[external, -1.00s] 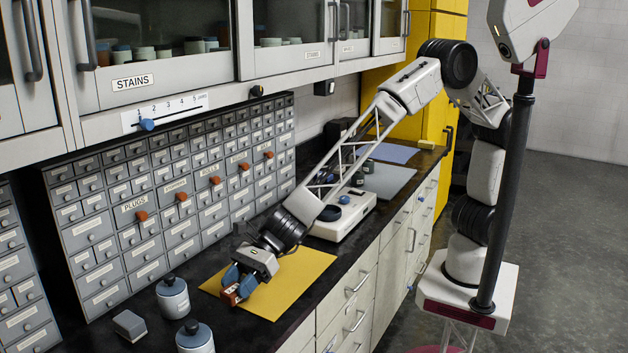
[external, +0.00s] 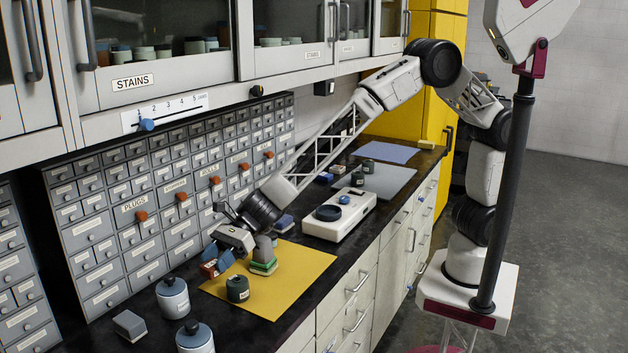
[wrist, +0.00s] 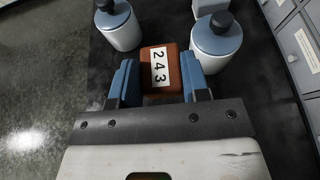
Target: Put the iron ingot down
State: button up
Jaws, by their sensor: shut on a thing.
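In the external view, the block is at the left edge of the yellow mat (external: 300,268), near the drawer cabinet. I cannot tell whether its underside touches the counter.
Two blue-grey jars (external: 173,298) (external: 195,338) and a grey box (external: 130,325) stand nearer the camera. The drawer cabinet (external: 90,235) walls off the back.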

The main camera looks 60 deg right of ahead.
jog(key=w+d, duration=0.8)
jog(key=w, duration=0.4)
jog(key=shift+w+r+n+g, duration=0.15)
jog(key=shift+n+g, duration=0.15)
jog(key=shift+g, duration=0.1)
jog(key=shift+d, duration=0.1)
jog(key=shift+f, duration=3.1)
jog(key=shift+f, duration=1.85)
jog(key=shift+f, duration=0.4)
jog(key=o, duration=1.2)
